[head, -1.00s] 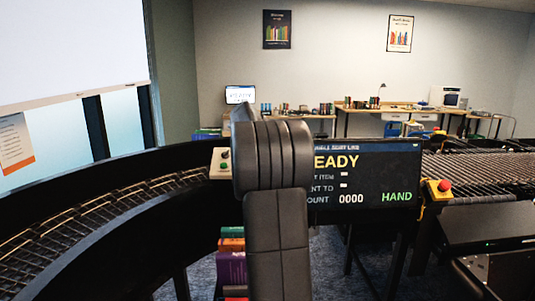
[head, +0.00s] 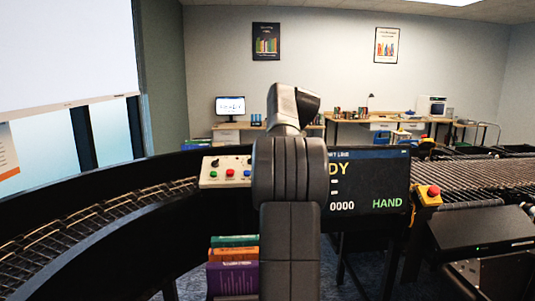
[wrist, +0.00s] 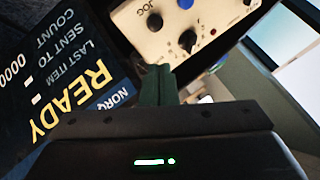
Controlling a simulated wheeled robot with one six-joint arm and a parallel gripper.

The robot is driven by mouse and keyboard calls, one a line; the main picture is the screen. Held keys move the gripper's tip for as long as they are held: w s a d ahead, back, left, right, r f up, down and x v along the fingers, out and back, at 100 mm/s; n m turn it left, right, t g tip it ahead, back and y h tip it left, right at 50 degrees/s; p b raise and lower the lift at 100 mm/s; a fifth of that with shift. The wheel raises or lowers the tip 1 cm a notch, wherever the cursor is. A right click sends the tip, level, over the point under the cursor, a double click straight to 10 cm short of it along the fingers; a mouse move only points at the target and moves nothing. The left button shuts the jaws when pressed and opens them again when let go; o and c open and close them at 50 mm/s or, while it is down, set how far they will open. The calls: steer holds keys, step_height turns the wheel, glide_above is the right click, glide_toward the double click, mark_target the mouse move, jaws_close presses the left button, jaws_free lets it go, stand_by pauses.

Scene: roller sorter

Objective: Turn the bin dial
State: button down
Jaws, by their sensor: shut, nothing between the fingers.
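A pale control panel (head: 208,182) stands left of the screen in the head view; my arm hides its right part. It shows a dark knob and green, red and blue buttons. In the wrist view the panel (wrist: 215,15) appears turned over, with a black dial (wrist: 187,41) bearing a light mark and a black knob (wrist: 154,21) beside the word JOG. Which is the bin dial I cannot read for sure. My gripper (wrist: 157,70) is shut and empty, its tips just short of the panel in the picture. Contact cannot be told. The head view hides the fingers.
A black screen (head: 378,178) reading HAND and 0000 stands right of my arm. A yellow box with a red button (head: 433,191) is beyond it. A curved roller conveyor (head: 95,218) runs left, and books (head: 233,279) stand below the panel.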

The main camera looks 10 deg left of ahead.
steer(key=p+x, duration=0.1)
steer(key=x, duration=0.8)
steer(key=shift+a+r, duration=0.1)
steer(key=shift+w+a+r+p, duration=0.1)
steer(key=shift+w+a+p, duration=0.1)
steer(key=shift+a+p, duration=0.3)
steer(key=shift+w+a+r+p, duration=0.1)
steer(key=shift+w+a+p, duration=0.15)
steer(key=shift+a, duration=0.4)
steer(key=shift+a+r, duration=0.1)
steer(key=shift+a, duration=0.3)
steer(key=shift+w+a, duration=0.2)
steer(key=shift+a, duration=0.15)
steer(key=shift+s+a+m+t+h, duration=0.1)
steer(key=shift+m+t+h, duration=0.2)
steer(key=shift+m, duration=0.6)
steer(key=shift+s+a+m+t+h, duration=0.1)
steer(key=shift+m+t+h, duration=0.15)
steer(key=shift+m, duration=0.65)
